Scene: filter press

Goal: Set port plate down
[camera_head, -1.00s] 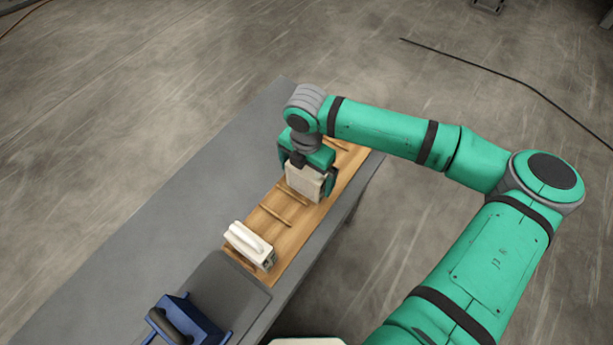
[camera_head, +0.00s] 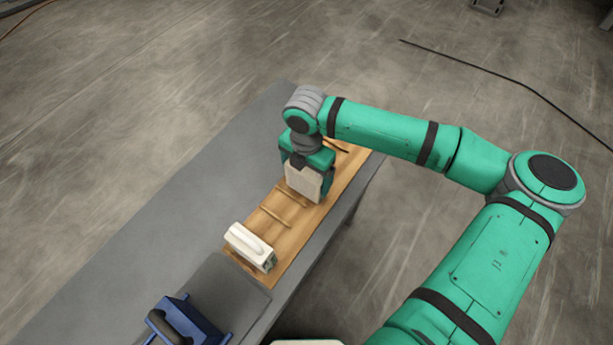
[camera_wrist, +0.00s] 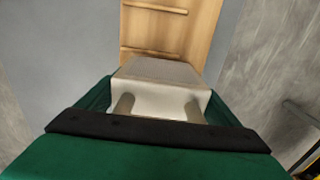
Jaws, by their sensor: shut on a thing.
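The port plate (camera_head: 303,183) is a cream block hanging upright under my gripper (camera_head: 308,172). My gripper is shut on it, over the wooden board (camera_head: 291,233) with raised slats. In the wrist view the plate (camera_wrist: 160,72) fills the middle, with two rod-like handle posts between it and the dark palm. The wooden board (camera_wrist: 170,28) shows beyond it. The plate's lower edge is at or just above the board near a slat; I cannot tell whether it touches.
A second white block with a handle (camera_head: 250,247) stands at the board's near end. A blue item with a black handle (camera_head: 185,322) sits on a dark grey plate (camera_head: 228,285) at the front. The grey table (camera_head: 150,250) is bare left of the board.

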